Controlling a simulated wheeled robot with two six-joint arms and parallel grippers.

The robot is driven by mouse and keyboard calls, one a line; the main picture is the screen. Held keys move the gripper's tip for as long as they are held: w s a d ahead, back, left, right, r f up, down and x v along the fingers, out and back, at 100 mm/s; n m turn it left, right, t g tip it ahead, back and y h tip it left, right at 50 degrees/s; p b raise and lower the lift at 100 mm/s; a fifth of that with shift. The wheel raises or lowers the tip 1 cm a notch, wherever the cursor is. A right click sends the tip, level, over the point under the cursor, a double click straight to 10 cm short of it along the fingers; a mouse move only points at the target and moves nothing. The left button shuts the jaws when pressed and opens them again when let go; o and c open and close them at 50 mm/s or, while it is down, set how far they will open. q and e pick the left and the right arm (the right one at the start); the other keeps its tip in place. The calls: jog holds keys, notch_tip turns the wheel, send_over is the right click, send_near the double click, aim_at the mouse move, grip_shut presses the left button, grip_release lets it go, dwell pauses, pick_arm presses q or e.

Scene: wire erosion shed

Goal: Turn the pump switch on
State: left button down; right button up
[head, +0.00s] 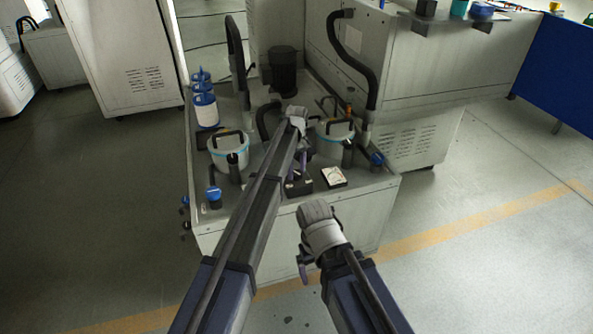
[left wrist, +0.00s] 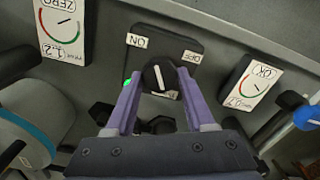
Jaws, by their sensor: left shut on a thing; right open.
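The pump switch is a dark box (head: 297,188) on the front of the machine's deck. In the left wrist view its black face plate (left wrist: 168,42) has upside-down ON and OFF labels. Its round black knob (left wrist: 154,78) has a white pointer line, nearly upright in that view and leaning slightly toward ON. A bright green spot (left wrist: 127,82) shows beside the left finger. My left gripper (head: 300,165) has its purple fingers on both sides of the knob, shut on it; it also shows in the left wrist view (left wrist: 158,90). My right gripper (head: 304,262) is open, below the deck edge.
Dial gauges flank the switch, one right (left wrist: 252,82) and one left (left wrist: 62,25). White buckets (head: 229,150) (head: 335,140) with handles, blue-capped bottles (head: 205,105) and black hoses crowd the deck. Floor to the right is clear.

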aim_at(297, 172)
dwell(0.3)
pick_arm(q)
jog(key=shift+c, duration=1.3)
grip_release()
notch_tip(297, 172, up, 8)
jog(key=p, duration=0.8)
jog(key=shift+f, duration=0.1)
notch_tip(297, 172, down, 8)
jog(key=b, duration=0.8)
